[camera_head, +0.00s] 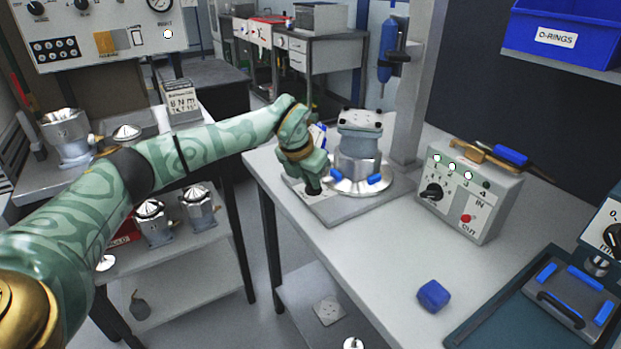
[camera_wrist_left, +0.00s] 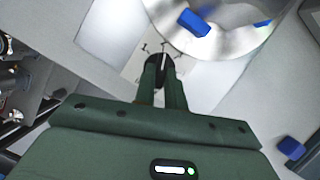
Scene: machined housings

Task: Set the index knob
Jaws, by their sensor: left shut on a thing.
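The index knob (camera_wrist_left: 160,70) is black with a pale pointer line, on a light dial plate with dark marks, in the left wrist view. Its pointer runs roughly up the picture; I cannot tell exactly which mark it meets. My left gripper (camera_wrist_left: 162,84) is shut on the knob, one finger on each side. In the head view the left gripper (camera_head: 313,178) reaches down to the front of the grey fixture base (camera_head: 345,207), with the dark knob (camera_head: 312,189) partly hidden under it. A grey housing (camera_head: 358,145) stands upright on the round metal plate (camera_head: 381,188) beside the gripper.
Blue clamp pieces (camera_head: 375,179) sit on the round plate. A control box (camera_head: 474,190) with a black knob and red button stands to the right. A blue block (camera_head: 433,295) lies on the bench, and a tray (camera_head: 530,318) is at front right. The bench middle is clear.

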